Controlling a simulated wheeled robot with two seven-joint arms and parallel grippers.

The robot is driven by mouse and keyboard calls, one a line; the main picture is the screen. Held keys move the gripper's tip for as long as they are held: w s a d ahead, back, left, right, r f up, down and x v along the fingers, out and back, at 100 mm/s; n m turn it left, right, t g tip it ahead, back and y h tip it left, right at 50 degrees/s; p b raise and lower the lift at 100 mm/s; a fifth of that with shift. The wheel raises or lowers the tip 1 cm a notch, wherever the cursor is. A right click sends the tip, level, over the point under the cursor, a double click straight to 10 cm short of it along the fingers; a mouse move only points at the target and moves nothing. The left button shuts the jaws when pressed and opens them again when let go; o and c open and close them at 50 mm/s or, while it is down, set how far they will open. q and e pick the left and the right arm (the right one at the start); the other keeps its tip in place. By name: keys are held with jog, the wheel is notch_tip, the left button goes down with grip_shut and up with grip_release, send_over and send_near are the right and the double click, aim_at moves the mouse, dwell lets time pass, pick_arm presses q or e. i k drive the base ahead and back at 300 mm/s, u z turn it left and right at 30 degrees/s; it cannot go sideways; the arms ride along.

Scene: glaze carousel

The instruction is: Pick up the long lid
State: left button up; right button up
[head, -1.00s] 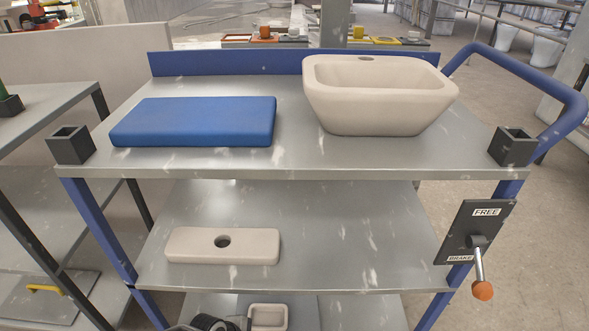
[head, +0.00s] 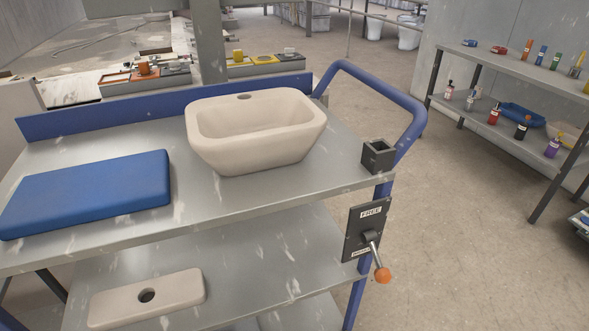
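A long beige slab with rounded corners and a round hole in its middle, which looks like the long lid (head: 182,288), lies flat on the cart's middle shelf (head: 260,262), at the lower left of the head view. The upper shelf is above and behind it. Neither of my grippers shows in this view.
On the cart's top shelf (head: 200,205) are a blue pad (head: 90,190) and a beige basin (head: 250,150). A brake plate (head: 362,228) with an orange-knobbed lever is on the cart's right front post. A rack of bottles (head: 520,100) stands right; floor between is clear.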

aim_at(109, 309)
jog(key=z, duration=0.6)
jog(key=k, duration=0.7)
jog(key=z, duration=0.4)
jog(key=k, duration=0.85)
jog(key=u, duration=1.8)
jog(key=i, duration=1.5)
